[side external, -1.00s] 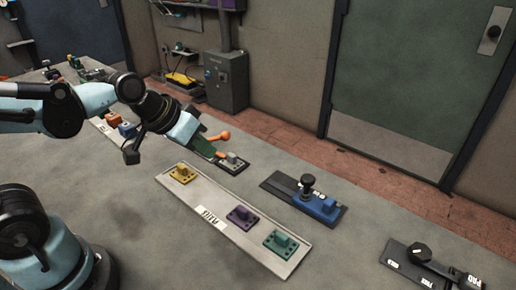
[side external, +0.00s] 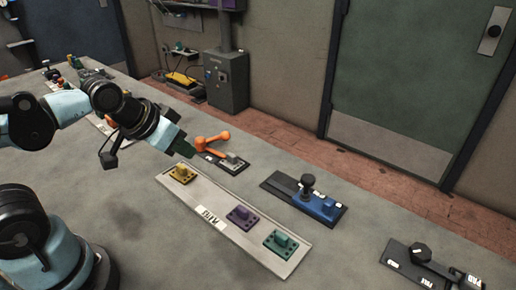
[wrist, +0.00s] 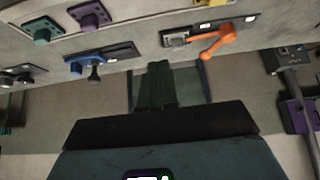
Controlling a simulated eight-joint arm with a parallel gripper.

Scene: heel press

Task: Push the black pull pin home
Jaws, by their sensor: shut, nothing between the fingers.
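A black mushroom-shaped knob on a stem (side external: 308,184), which looks like the pull pin, stands upright beside a blue block (side external: 322,206) on a black plate. In the wrist view the knob (wrist: 94,75) points down the picture, left of my fingers. How deep its stem sits I cannot tell. My gripper (side external: 187,149) is shut and empty, its dark green fingers above the table near the orange lever, well left of the knob. The closed fingers also show in the wrist view (wrist: 158,68).
An orange lever (side external: 212,139) stands on a black plate close to my fingers. A pale board (side external: 208,205) carries yellow, purple and green blocks. A black device with a round knob (side external: 419,252) lies at the far right. Bare table lies between the fixtures.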

